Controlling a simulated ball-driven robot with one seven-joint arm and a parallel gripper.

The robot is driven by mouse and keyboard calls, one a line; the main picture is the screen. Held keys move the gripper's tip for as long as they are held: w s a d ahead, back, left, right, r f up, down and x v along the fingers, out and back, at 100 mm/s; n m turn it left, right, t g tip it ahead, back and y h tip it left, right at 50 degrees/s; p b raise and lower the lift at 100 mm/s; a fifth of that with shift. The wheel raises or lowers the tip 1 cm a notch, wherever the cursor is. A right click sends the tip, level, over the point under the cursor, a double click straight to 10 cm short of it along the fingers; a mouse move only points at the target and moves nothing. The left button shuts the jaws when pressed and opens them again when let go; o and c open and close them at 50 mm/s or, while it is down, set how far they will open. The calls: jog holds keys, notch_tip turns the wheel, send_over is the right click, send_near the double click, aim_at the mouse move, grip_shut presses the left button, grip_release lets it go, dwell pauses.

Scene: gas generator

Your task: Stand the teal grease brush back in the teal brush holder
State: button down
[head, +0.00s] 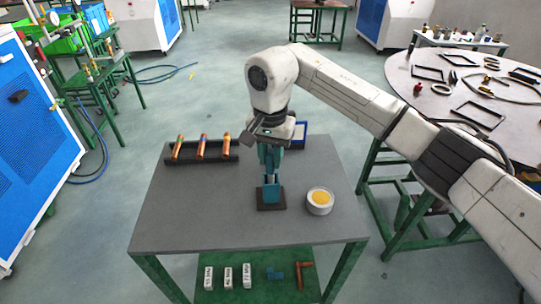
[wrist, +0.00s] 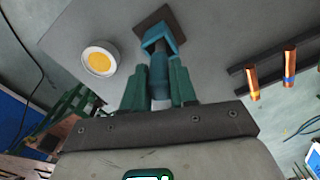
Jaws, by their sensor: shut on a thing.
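The teal brush holder (head: 271,194) stands on a dark square base near the front middle of the grey table. It also shows at the top of the wrist view (wrist: 153,36). My gripper (head: 269,165) points down directly above it. In the wrist view my gripper (wrist: 158,78) has its two green fingers shut on the teal grease brush (wrist: 159,70). The brush is upright, and its far end meets the holder's opening in the picture. I cannot tell how deep it sits, since the fingers and holder hide parts of it.
A white round tub of yellow grease (head: 320,201) stands right of the holder. A dark rack (head: 187,157) with several copper-coloured cylinders lies at the back left. A blue-edged tray (head: 299,135) is partly hidden behind my gripper. The table's front left is clear.

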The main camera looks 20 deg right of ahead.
jog(key=shift+f, duration=0.3)
jog(key=c, duration=0.9)
grip_release()
jog(key=shift+f, duration=0.1)
notch_tip(320, 180, up, 12)
jog(key=shift+r+b, duration=0.15)
jog(key=shift+b, duration=0.8)
